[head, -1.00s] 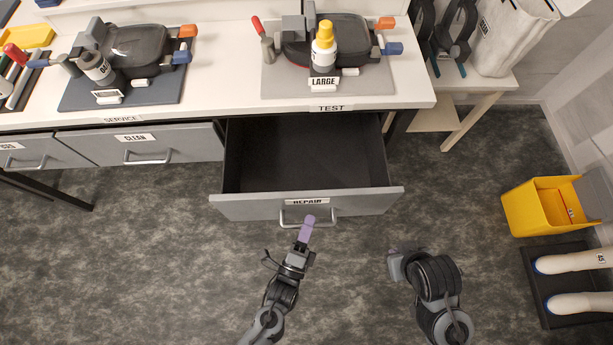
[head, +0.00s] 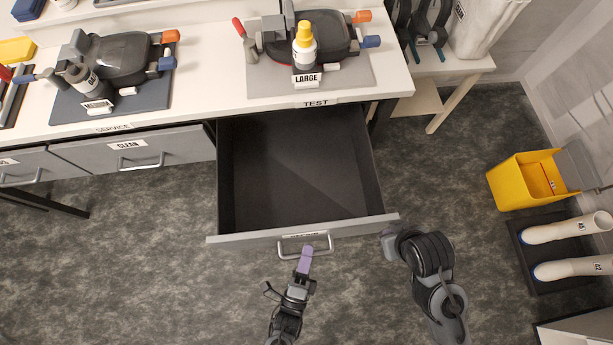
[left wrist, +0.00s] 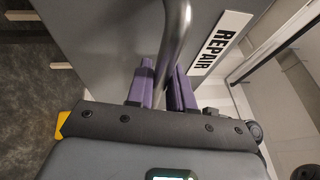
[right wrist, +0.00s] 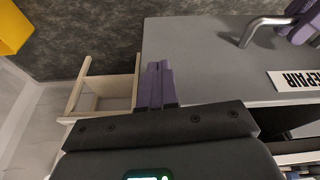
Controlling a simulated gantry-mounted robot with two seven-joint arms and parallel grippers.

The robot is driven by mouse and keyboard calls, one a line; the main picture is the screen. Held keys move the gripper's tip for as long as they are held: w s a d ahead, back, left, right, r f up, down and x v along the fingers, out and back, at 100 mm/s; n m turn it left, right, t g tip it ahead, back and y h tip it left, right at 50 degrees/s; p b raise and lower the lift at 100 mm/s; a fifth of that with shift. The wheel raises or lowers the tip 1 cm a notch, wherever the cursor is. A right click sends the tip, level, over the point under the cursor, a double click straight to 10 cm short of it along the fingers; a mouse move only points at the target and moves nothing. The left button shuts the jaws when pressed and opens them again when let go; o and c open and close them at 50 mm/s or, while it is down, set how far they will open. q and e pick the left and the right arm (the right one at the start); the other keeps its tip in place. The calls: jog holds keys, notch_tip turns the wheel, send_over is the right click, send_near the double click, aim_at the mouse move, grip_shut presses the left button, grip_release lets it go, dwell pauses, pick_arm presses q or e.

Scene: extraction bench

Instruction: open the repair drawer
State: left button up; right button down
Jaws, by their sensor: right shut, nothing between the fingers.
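The repair drawer (head: 300,175) is grey and empty, and stands well out from under the TEST end of the bench. Its front panel with the REPAIR label also shows in the left wrist view (left wrist: 120,40) and the right wrist view (right wrist: 205,60). My left gripper (head: 306,254) has its purple fingers on either side of the drawer's metal handle (left wrist: 177,40), closed on the bar. My right gripper (head: 388,243) is by the right end of the drawer front; its purple fingers (right wrist: 156,88) are together and empty. Whether they touch the panel, I cannot tell.
The closed CLEAN drawer (head: 135,153) is to the left. A yellow bucket (head: 527,180) and white boots (head: 565,228) on a dark tray stand on the floor at the right. A bottle (head: 304,48) stands on the bench above. The floor before the drawer is clear.

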pick_arm(q)
jog(key=o, duration=0.3)
jog(key=v, duration=1)
jog(key=shift+s+a+f, duration=0.1)
jog(key=shift+s+a, duration=0.05)
jog(key=shift+s, duration=0.2)
